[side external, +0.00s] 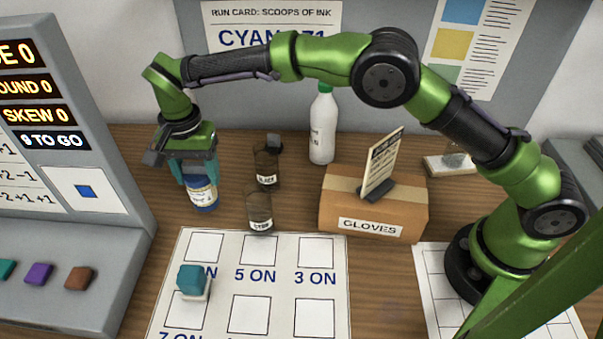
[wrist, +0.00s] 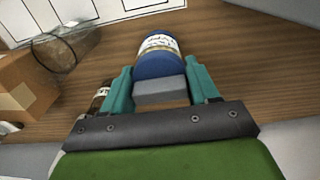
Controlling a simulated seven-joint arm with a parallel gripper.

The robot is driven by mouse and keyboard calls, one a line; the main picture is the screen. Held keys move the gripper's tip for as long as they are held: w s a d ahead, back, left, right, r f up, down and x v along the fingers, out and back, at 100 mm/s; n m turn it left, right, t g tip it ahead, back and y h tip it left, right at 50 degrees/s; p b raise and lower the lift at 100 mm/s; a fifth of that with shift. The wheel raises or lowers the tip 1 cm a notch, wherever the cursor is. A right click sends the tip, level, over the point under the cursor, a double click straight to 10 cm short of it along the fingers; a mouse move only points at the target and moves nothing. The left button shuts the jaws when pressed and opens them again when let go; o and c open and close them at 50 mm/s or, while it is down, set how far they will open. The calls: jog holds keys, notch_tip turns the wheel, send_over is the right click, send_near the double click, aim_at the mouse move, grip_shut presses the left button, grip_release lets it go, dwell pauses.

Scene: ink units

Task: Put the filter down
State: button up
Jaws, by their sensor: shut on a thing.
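My gripper (side external: 199,172), with teal fingers, is shut on a blue cylinder (side external: 202,193) with a pale printed label, the only thing that fits as the filter. In the wrist view the cylinder (wrist: 158,60) stands out past the fingers, with a grey block-like part (wrist: 160,91) between them. It is over the wooden table, left of two brown bottles. I cannot tell whether its lower end touches the wood.
Brown bottles (side external: 260,208) (side external: 266,168) stand close right of the cylinder. A gloves box (side external: 373,214) and white bottle (side external: 323,128) are farther right. A printed mat (side external: 248,275) with a teal block (side external: 192,280) lies in front. A grey console (side external: 105,262) is at left.

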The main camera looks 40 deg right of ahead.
aim_at(205, 197)
jog(key=shift+f, duration=1.45)
jog(key=shift+f, duration=0.15)
jog(key=o, duration=1.1)
